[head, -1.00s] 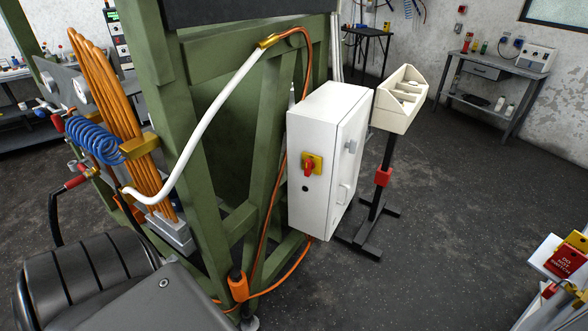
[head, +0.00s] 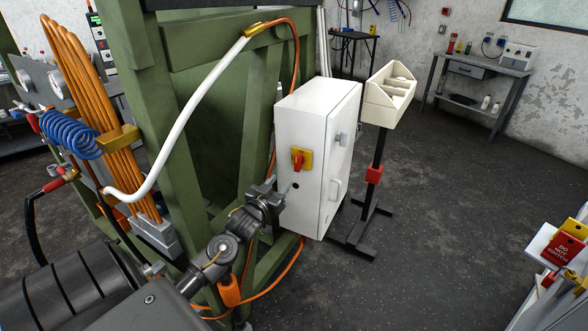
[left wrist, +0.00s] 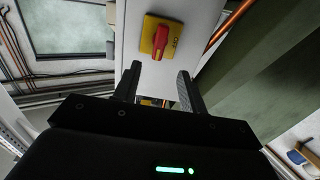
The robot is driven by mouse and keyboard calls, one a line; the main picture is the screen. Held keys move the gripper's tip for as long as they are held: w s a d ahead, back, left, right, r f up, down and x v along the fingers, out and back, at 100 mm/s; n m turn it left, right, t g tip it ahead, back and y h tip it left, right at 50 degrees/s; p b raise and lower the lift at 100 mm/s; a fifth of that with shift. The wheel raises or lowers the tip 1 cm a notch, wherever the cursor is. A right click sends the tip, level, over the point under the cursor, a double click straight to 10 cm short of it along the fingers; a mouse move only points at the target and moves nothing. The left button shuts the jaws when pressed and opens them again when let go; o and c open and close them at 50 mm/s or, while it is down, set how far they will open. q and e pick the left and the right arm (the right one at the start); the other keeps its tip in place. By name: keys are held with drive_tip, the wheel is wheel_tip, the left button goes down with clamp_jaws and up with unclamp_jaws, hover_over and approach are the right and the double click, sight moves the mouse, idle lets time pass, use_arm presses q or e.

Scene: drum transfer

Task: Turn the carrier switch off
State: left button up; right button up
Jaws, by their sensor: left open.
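The carrier switch (head: 298,161) is a red rotary handle on a yellow plate, on the narrow front face of a white cabinet (head: 343,140). The handle looks about upright. In the left wrist view the switch (left wrist: 160,40) is just beyond the fingertips, roughly centred between them. My left gripper (head: 284,188) is in front of the cabinet, a little below and left of the switch. Its two fingers (left wrist: 158,73) are apart with nothing between them, and they do not appear to touch the handle. My right gripper is not in view.
A green steel frame (head: 180,100) with an orange cable (head: 290,268) stands left of the cabinet. A cream bin on a black stand (head: 393,100) is to its right. A red "do not switch" tag (head: 563,249) shows at the right edge.

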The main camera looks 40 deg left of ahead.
sight(296, 164)
use_arm(q)
drive_tip(key=p+x, duration=0.1)
drive_tip(key=x, duration=0.9)
drive_tip(key=shift+w+a+f, duration=0.1)
drive_tip(key=shift+w+a, duration=0.05)
drive_tip(key=shift+w, duration=0.2)
clamp_jaws()
